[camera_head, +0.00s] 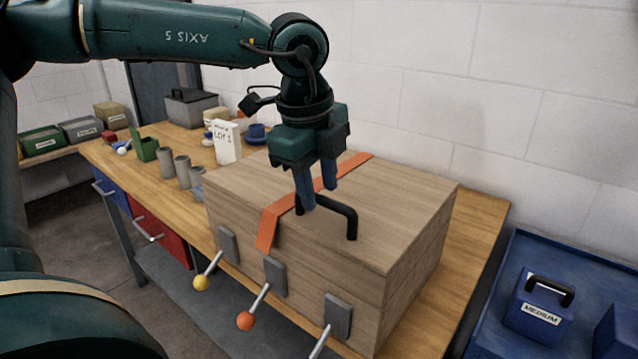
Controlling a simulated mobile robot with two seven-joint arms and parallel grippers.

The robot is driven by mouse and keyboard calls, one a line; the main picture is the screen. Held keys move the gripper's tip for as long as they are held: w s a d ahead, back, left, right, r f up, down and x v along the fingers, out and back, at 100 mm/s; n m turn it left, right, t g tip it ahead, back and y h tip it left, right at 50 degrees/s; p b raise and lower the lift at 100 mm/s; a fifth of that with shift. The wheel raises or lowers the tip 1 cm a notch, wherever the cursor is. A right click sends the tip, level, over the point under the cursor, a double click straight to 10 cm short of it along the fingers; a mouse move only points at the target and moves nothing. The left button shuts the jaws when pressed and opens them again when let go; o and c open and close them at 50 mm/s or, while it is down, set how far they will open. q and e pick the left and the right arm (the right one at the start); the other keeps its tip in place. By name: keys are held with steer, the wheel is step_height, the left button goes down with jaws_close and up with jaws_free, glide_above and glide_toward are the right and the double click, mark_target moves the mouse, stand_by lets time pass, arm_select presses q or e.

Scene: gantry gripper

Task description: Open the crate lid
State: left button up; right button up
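The wooden crate (412,268) stands on the workbench with its lid (405,190) lying flat and closed. A black bar handle (345,211) is fixed on the lid near its front. An orange strap (272,224) runs across the lid and a little way down the front. Three grey latches with levers are on the front: one with a yellow knob (201,283), one with an orange knob (245,321), and one (337,317) whose lever end is cut off. My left gripper (319,196) points down at the handle's left part, its blue fingers apart. The near finger covers part of the bar. My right gripper is out of view.
Behind the crate are a white "LOT 1" card (228,143), grey cylinders (182,170), a green box (146,147) and a grey case (190,107). A blue tray (497,296) at right holds a blue "MEDIUM" box (537,305). A white wall stands behind the bench.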

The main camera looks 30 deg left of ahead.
arm_select(q)
steer(key=shift+f, duration=0.35)
steer(key=shift+c, duration=0.3)
jaws_close()
